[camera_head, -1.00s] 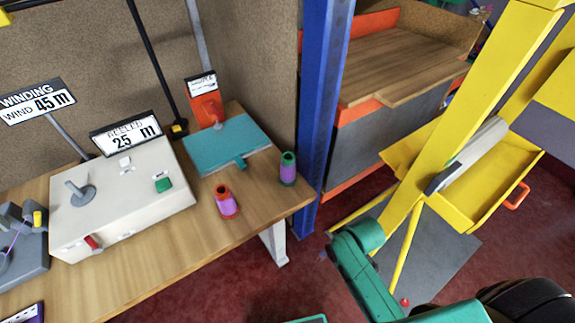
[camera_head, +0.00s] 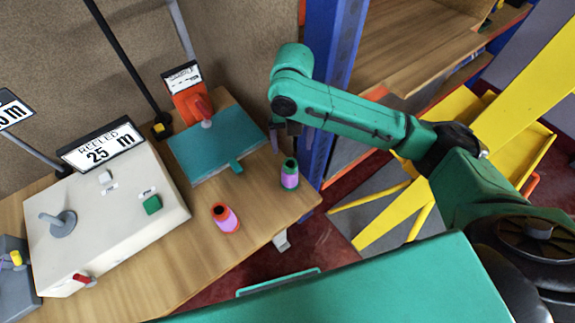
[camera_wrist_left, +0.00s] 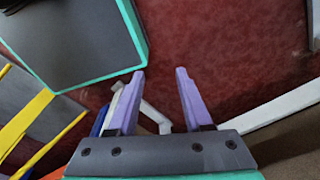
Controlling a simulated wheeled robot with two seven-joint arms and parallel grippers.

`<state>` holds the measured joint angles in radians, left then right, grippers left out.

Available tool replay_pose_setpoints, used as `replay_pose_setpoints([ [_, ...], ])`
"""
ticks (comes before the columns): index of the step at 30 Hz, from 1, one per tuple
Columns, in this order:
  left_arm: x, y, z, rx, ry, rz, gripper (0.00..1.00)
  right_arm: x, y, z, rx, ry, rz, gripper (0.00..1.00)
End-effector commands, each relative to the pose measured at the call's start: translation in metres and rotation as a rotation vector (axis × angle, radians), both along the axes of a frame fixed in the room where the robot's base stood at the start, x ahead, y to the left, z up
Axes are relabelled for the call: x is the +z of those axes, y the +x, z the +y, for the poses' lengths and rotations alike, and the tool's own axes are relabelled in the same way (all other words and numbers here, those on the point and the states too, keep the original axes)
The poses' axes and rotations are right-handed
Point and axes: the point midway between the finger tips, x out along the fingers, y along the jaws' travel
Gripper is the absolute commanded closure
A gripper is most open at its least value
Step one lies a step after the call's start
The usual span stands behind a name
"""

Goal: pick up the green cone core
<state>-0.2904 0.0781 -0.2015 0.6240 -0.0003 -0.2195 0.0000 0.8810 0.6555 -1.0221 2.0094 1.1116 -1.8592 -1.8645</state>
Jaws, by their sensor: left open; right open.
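The green cone core (camera_head: 290,175) stands upright near the right end of the wooden table, with a purple band around its middle. My right gripper (camera_head: 282,138) hangs open just behind and above it in the head view, pointing down, with its fingers partly hidden by my arm. The gripper appears apart from the core, and nothing shows between the fingers. My left gripper (camera_wrist_left: 160,73) is open and empty in the left wrist view, over the dark red floor. The left gripper is not in the head view.
A red cone core (camera_head: 225,218) with a pink-purple band stands to the left on the wooden table (camera_head: 262,215). A teal plate (camera_head: 215,150) lies behind, with a red device at its back. A blue post (camera_head: 345,85) rises beyond the table's right end. A cream box (camera_head: 110,215) stands left.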

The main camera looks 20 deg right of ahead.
Motion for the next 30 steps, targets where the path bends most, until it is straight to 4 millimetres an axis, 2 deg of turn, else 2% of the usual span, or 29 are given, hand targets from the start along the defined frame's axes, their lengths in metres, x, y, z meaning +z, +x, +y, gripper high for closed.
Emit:
replay_pose_setpoints([
  [3,0.006,-0.011,0.001,0.001,0.001,0.016,0.50,-0.032,-0.002,0.000,-0.003,0.000,0.006,0.13],
  [8,0.009,-0.021,0.003,0.001,0.004,0.034,0.50,-0.065,-0.001,0.002,-0.003,0.003,0.002,0.13],
  [11,0.013,-0.019,0.003,0.001,0.005,0.032,0.50,-0.075,-0.002,0.002,-0.003,0.004,-0.001,0.13],
  [15,0.025,-0.009,0.003,0.002,0.004,0.014,0.50,-0.100,-0.006,0.006,-0.004,0.002,0.002,0.13],
  [18,0.025,-0.004,0.002,0.002,0.003,0.005,0.50,-0.118,-0.005,0.005,-0.004,0.003,-0.002,0.13],
  [25,0.024,-0.005,0.002,0.002,0.003,0.007,0.50,-0.124,-0.005,0.005,-0.003,0.005,-0.004,0.13],
  [26,0.024,-0.005,0.002,0.002,0.004,0.008,0.50,-0.124,-0.005,0.005,-0.003,0.005,-0.004,0.21],
  [30,0.024,-0.006,0.002,0.002,0.003,0.010,0.50,-0.124,-0.004,0.005,-0.003,0.004,-0.004,0.74],
])
